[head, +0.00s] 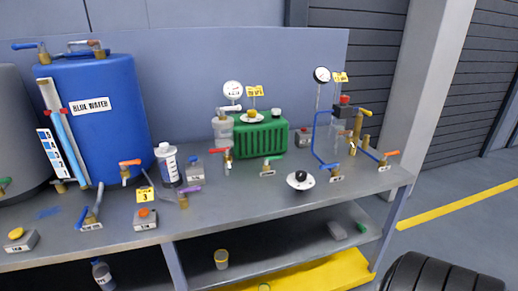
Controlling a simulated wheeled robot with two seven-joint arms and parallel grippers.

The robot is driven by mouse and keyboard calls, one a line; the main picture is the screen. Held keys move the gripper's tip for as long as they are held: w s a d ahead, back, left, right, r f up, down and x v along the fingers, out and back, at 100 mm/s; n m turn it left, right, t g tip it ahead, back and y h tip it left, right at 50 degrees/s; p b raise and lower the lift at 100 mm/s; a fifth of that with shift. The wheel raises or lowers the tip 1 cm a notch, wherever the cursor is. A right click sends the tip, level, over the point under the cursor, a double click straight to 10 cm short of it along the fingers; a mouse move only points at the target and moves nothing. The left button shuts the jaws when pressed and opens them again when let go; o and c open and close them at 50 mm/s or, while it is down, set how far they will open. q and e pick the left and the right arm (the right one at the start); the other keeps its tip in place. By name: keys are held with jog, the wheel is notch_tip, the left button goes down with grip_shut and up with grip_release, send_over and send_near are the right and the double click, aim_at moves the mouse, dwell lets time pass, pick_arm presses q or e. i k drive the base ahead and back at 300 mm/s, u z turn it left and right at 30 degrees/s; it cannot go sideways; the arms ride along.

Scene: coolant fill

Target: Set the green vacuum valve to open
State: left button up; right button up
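A small valve with a green handle (273,158) stands on the grey bench in front of the green ribbed box (260,136). Its handle lies roughly level, pointing to the right, above a brass body with a small label plate at its foot. The label is too small to read. Another green handle (5,182) shows at the far left edge, by the grey tank. I cannot tell from the labels which one is the vacuum valve. Neither of my grippers is in view.
A red-handled valve (226,153) stands left of the small green valve, and a white round piece with a black knob (300,180) to its right. A black tyre-like thing (440,274) is at lower right.

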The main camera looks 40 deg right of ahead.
aim_at(267, 160)
jog(key=z, duration=0.45)
jog(key=i, duration=0.85)
jog(key=z, duration=0.65)
